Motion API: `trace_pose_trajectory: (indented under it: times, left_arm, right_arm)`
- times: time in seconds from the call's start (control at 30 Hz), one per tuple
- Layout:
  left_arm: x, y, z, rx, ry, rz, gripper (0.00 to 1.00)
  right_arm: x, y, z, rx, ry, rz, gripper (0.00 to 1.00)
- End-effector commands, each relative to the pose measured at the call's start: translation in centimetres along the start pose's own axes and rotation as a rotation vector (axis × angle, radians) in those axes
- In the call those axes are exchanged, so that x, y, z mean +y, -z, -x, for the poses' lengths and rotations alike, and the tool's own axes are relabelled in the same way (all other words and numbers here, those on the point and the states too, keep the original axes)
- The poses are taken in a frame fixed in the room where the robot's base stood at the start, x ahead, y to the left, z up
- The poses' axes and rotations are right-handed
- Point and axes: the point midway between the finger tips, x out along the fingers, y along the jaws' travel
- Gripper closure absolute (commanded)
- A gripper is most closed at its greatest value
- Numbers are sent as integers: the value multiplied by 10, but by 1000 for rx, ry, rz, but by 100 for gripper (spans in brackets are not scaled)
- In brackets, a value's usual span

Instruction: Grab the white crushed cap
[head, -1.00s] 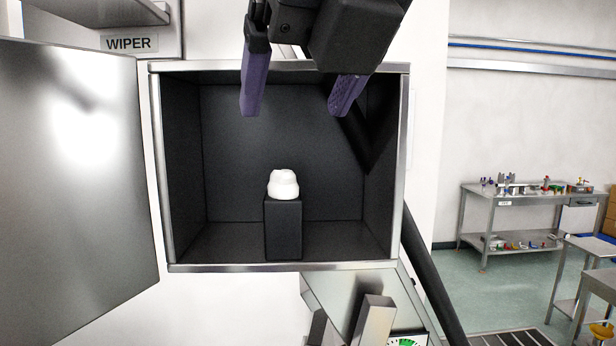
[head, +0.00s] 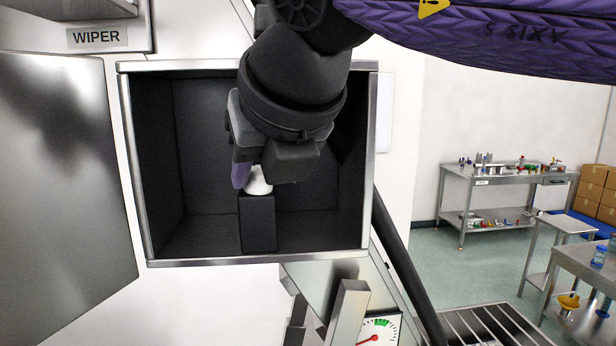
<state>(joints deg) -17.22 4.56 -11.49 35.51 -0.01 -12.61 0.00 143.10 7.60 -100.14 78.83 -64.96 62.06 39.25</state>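The white crushed cap (head: 258,183) sits on top of a dark block (head: 257,224) inside the open dark box (head: 250,263). Its upper and right parts are hidden by my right gripper. My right gripper (head: 267,178) reaches into the box from above, at the cap. One purple finger shows just left of the cap, at the outer side of the gripper body, so the gripper looks open. The other finger is hidden behind the gripper body. I cannot tell whether the finger touches the cap. My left gripper is not in view.
The box's metal door (head: 60,180) stands open at the left, under a WIPER label (head: 97,37). A gauge (head: 379,332) and metal parts are below the box. Farther right stand a workbench (head: 505,172) with small items and cardboard boxes (head: 597,193).

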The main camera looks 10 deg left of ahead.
Motion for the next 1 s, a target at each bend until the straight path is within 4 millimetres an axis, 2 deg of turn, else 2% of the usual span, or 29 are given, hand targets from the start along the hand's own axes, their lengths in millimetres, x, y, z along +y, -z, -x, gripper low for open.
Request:
trace_pose_trajectory:
  times: [0.03,0.1,0.13,0.57,0.77,0.87,1.0]
  left_arm:
    - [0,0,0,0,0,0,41]
    - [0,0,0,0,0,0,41]
    - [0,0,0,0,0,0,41]
    - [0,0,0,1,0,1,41]
    - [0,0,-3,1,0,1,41]
    - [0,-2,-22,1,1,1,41]
    - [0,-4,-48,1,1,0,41]
  right_arm:
    - [0,0,0,0,0,0,84]
    - [0,0,0,0,0,0,99]
    - [0,0,0,0,0,0,100]
    - [0,-1,1,-1,0,0,100]
    - [0,-11,10,-3,0,-2,100]
    - [0,6,20,-5,-1,0,100]
    - [0,35,45,-6,0,0,100]
